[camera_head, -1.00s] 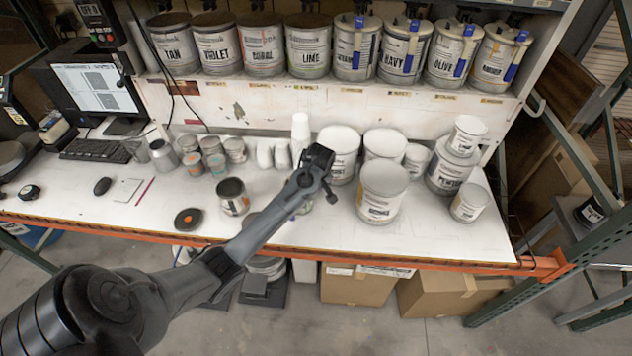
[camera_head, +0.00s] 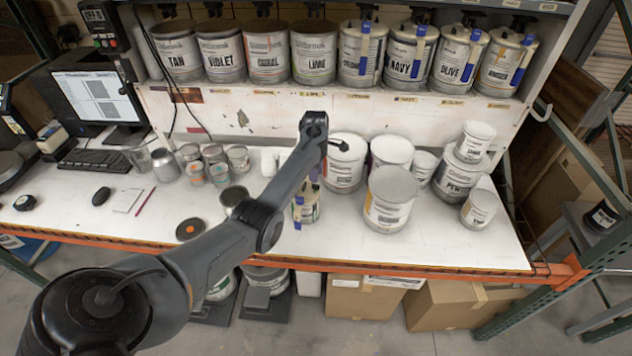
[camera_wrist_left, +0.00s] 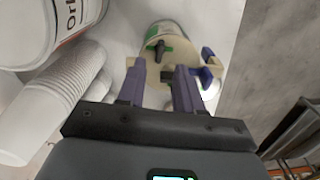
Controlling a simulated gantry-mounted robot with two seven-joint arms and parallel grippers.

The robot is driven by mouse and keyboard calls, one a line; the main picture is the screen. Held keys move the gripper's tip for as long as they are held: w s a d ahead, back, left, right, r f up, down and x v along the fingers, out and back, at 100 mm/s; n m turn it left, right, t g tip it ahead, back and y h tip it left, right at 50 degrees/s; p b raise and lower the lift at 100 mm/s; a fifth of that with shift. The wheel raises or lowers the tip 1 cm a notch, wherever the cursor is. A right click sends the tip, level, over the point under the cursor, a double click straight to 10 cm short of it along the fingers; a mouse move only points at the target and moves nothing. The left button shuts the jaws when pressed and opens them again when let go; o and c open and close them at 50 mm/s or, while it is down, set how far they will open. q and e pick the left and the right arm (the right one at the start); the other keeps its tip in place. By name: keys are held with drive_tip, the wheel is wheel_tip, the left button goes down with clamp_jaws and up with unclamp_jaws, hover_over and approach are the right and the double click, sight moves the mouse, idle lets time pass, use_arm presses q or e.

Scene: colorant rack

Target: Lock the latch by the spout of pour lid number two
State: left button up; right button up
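A can with a tan pour lid (camera_wrist_left: 172,72) stands on the bench below my left gripper (camera_wrist_left: 163,72). In the wrist view the lid carries a black knob (camera_wrist_left: 157,47) and blue parts (camera_wrist_left: 209,72) at its right edge; I cannot tell which is the latch or the spout, and no lid number shows. The purple fingers are apart, over the near side of the lid, with nothing visibly clamped. In the head view this can (camera_head: 306,208) is partly hidden by my left arm, which also hides most of the gripper. My right gripper is not in view.
White tubs (camera_head: 391,197) stand to the right of the can, and stacked white cups (camera_wrist_left: 50,108) lie close left in the wrist view. Shelf cans, including Navy (camera_head: 408,60), line the back. Bare bench lies at front right.

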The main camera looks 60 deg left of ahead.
sight(316, 186)
use_arm(q)
drive_tip(key=shift+f, duration=2.65)
clamp_jaws()
